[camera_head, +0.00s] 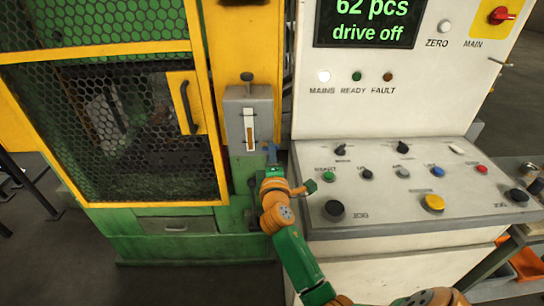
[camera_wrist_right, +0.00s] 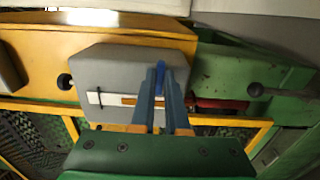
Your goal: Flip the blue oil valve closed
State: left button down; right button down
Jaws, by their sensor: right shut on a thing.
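The blue oil valve's lever (camera_head: 271,152) shows as a small blue piece at the lower right of the grey oil box (camera_head: 238,108), on the green machine's side post. In the right wrist view the blue lever (camera_wrist_right: 160,76) stands between the fingertips, in front of the grey box (camera_wrist_right: 120,68). My right gripper (camera_head: 270,166) reaches up to it from below and is shut on the lever; its two blue-grey fingers also show in the right wrist view (camera_wrist_right: 161,86). The fingers and wrist hide the valve's body. My left gripper is not in view.
A yellow-framed mesh guard door (camera_head: 110,49) with a dark handle stands left of the box. The control console (camera_head: 400,205), with buttons and knobs, lies close to the right of my right arm. A red part (camera_wrist_right: 222,104) shows right of the fingers in the wrist view.

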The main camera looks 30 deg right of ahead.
jog(key=shift+f, duration=0.1)
jog(key=c, duration=0.9)
grip_release()
jog(key=shift+a, duration=0.15)
jog(key=v, duration=0.7)
jog(key=shift+s, duration=0.1)
